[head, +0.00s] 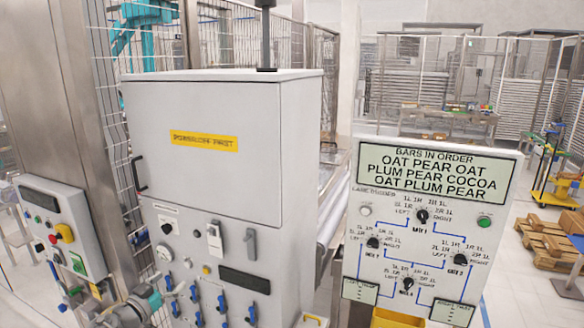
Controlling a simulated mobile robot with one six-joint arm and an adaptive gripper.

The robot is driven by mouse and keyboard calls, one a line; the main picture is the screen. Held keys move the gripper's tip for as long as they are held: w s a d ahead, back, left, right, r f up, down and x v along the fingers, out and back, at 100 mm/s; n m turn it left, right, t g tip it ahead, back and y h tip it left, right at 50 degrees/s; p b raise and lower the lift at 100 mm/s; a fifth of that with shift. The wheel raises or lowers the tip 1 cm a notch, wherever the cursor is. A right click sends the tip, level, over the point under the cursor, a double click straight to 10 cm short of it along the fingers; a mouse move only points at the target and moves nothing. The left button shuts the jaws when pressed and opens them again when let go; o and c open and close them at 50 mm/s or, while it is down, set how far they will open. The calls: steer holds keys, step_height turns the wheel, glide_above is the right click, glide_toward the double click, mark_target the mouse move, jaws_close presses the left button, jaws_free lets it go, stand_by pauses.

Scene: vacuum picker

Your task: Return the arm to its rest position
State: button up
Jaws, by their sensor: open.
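At the bottom left edge, a grey rounded part with teal rings (135,304) shows in front of the machine. I cannot tell whether it is a link of my arm or a fitting of the machine.
A large grey cabinet (205,120) with switches and blue-handled valves fills the middle. A panel with dials and a text display (435,170) stands to its right, above a yellow bin (398,318). A control box (60,235) is at left. Pallets (550,240) lie far right.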

steer(key=w+d+f+g+b, duration=0.1)
steer(key=d+f+g, duration=0.3)
steer(key=d, duration=0.5)
steer(key=w+d+f+n+g+h+b, duration=0.1)
steer(key=w+d+f+g+b, duration=0.15)
steer(key=d+f, duration=0.55)
steer(key=w+d+f+g+b, duration=0.1)
steer(key=d+f+g, duration=0.3)
steer(key=d, duration=0.7)
steer(key=s+d+f+n+g+y+b, duration=0.1)
steer(key=s+d+f+g+y+b, duration=0.1)
steer(key=d, duration=0.8)
steer(key=s+d+f+n+g+y+b, duration=0.2)
steer(key=s+d+f+g+y, duration=0.2)
steer(key=s+d+f, duration=0.5)
steer(key=shift+d+f+n+y+b, duration=0.35)
steer(key=shift+f+y, duration=0.1)
steer(key=shift+y, duration=0.55)
steer(key=shift+s, duration=0.1)
